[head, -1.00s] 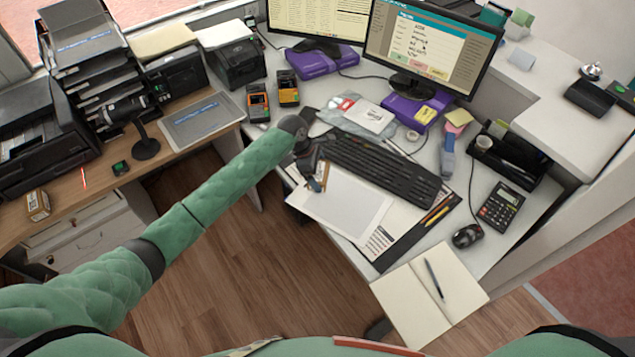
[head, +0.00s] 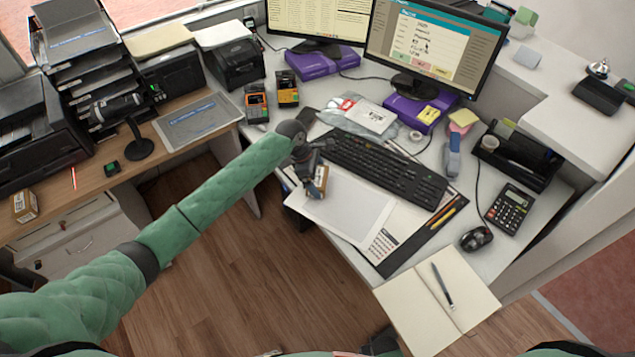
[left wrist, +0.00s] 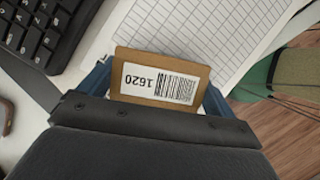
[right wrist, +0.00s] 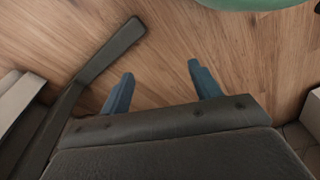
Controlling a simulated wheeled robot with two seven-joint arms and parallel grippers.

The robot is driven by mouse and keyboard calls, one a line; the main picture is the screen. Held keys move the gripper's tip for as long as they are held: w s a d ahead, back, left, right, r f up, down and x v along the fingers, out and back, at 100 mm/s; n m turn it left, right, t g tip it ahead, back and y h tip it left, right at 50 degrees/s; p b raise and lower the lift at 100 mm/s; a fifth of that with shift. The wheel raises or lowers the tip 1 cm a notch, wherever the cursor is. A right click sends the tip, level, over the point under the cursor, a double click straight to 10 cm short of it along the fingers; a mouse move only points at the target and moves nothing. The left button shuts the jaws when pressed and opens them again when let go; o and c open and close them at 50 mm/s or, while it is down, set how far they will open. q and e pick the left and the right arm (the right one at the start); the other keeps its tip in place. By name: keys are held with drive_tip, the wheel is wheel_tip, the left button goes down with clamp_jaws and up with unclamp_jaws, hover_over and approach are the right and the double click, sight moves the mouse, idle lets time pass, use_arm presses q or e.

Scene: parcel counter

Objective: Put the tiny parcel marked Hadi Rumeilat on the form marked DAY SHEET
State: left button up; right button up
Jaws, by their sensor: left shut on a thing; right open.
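A small brown parcel (head: 322,176) is in my left gripper (head: 316,188), above the left part of a white sheet (head: 352,208) on the desk. In the left wrist view the parcel (left wrist: 159,78) sits between the blue fingers, showing a white label with a barcode and "1620"; no name is legible on it. The sheet (left wrist: 213,38) there has a printed grid; its heading cannot be read. Whether the parcel touches the sheet I cannot tell. My right gripper (right wrist: 160,90) is open and empty above the wooden floor, outside the head view.
A black keyboard (head: 385,168) lies just behind the sheet. A dark-edged printed form (head: 384,240), an open notebook (head: 425,310) and a mouse (head: 476,239) are to the right. Another small box (head: 25,206) lies on the wooden counter (head: 90,190) at the left.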

use_arm(q)
drive_tip(key=shift+f, duration=0.3)
use_arm(e)
drive_tip(key=shift+w+a+r, duration=0.15)
drive_tip(key=shift+r, duration=0.4)
drive_tip(key=shift+w+a+r, duration=0.1)
drive_tip(key=shift+a+r, duration=0.05)
drive_tip(key=shift+r, duration=0.35)
drive_tip(key=shift+f, duration=0.15)
use_arm(q)
drive_tip(key=o, duration=0.8)
drive_tip(key=shift+f, duration=0.1)
use_arm(e)
drive_tip(key=shift+s+d+f, duration=0.1)
drive_tip(key=shift+f, duration=0.05)
use_arm(q)
drive_tip(key=shift+b, duration=0.35)
drive_tip(key=b+v, duration=0.2)
drive_tip(key=v, duration=1)
use_arm(e)
wheel_tip(320, 180, up, 7)
drive_tip(key=w+a, duration=0.1)
drive_tip(key=shift+a+g, duration=0.3)
drive_tip(key=shift+a, duration=0.05)
drive_tip(key=shift+w, duration=0.1)
